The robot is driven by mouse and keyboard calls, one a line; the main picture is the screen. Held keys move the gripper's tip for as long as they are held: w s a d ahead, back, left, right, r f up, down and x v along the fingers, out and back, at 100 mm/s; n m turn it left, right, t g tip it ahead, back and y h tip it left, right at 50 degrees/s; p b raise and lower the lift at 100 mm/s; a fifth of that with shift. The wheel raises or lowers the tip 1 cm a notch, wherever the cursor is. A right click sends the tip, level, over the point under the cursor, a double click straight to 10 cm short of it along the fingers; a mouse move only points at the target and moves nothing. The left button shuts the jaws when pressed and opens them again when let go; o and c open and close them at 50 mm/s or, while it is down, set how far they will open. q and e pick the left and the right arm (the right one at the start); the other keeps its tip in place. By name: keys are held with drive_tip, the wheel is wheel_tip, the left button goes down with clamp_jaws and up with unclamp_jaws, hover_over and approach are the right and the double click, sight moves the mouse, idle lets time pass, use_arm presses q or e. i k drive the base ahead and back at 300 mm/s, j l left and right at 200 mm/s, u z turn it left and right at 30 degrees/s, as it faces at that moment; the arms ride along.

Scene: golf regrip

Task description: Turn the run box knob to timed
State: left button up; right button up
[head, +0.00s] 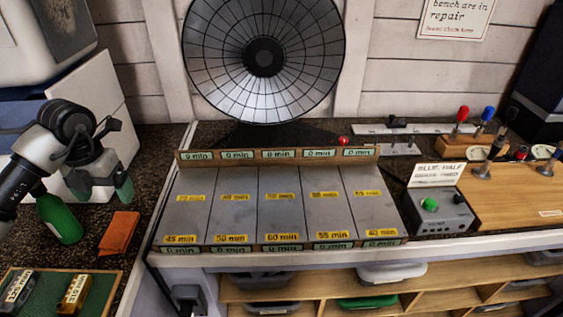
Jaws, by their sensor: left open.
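The run box (440,214) is a small grey box on the bench at the right. It has a green button (430,204) and a small dark knob (458,199) on its top; which way the knob points is too small to tell. A white card (437,174) with black lettering stands at its back edge; its lower line is hard to read. My left gripper (103,190) is at the far left, open and empty, above the bench and far from the run box. My right gripper is not in view.
A sloped grey rack (284,205) with yellow minute labels lies between my left gripper and the run box. A fan-like heater (264,58) stands behind it. A green bottle (58,218), an orange block (119,232) and a green tray (98,281) are near my left arm. A wooden board (518,200) with clubs adjoins the box.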

sight(459, 198)
drive_tip(key=z, duration=1.2)
